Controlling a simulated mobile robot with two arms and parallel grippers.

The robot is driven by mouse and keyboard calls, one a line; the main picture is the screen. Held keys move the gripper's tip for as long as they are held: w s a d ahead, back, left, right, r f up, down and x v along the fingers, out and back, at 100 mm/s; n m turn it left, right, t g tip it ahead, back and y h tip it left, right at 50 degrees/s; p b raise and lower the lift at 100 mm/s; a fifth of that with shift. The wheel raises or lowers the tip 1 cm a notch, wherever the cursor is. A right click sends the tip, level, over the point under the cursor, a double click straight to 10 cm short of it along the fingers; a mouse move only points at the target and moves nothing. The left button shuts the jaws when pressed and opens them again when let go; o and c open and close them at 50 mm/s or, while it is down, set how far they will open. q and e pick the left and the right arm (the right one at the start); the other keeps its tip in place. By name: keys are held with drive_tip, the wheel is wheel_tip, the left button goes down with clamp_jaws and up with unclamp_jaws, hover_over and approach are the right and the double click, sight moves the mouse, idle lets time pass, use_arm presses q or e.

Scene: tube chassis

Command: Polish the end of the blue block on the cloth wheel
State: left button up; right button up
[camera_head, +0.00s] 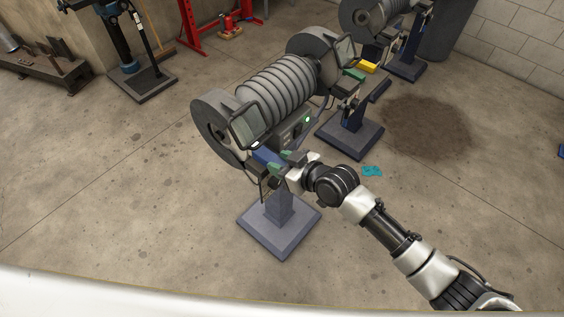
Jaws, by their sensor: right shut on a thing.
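A grey polishing machine stands on a pedestal (279,233) in the middle of the head view. It has a ribbed motor body (275,88), a wheel in a guard at its left end (213,128) and another at its right end (316,50). I cannot tell from their surfaces which is cloth. My right gripper (283,161) is shut on the blue block (266,155), just below the clear shield of the left wheel. The block's far end is close to that wheel, but I cannot tell whether they touch. My left gripper is not in view.
A small green lamp (307,119) shows on the machine's front. A yellow block (368,67) sits by the right wheel. A second machine (375,14) stands behind at the right. A dark stain (425,128) and a teal rag (372,170) are on the floor.

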drive_tip(key=shift+r, duration=0.1)
idle(0.8)
drive_tip(key=shift+s+d+p, duration=0.4)
drive_tip(key=shift+d, duration=0.2)
drive_tip(key=s+d+p, duration=0.1)
drive_tip(key=s+d, duration=0.3)
drive_tip(key=d, duration=0.1)
drive_tip(key=shift+w+d, duration=0.1)
drive_tip(key=shift+d, duration=0.05)
drive_tip(key=d+r+m+t+h+b, duration=0.2)
drive_tip(key=d+r+m+t+h, duration=0.1)
drive_tip(key=d, duration=0.5)
drive_tip(key=d+r+m+t+h+b, duration=0.2)
drive_tip(key=d+r+m+h+b, duration=0.1)
drive_tip(key=d+r+m+h, duration=0.3)
drive_tip(key=shift+d+r+m+t+h, duration=0.2)
drive_tip(key=shift+d+m+t+h, duration=0.2)
drive_tip(key=shift+d+m+h, duration=0.65)
drive_tip(key=shift+d, duration=0.1)
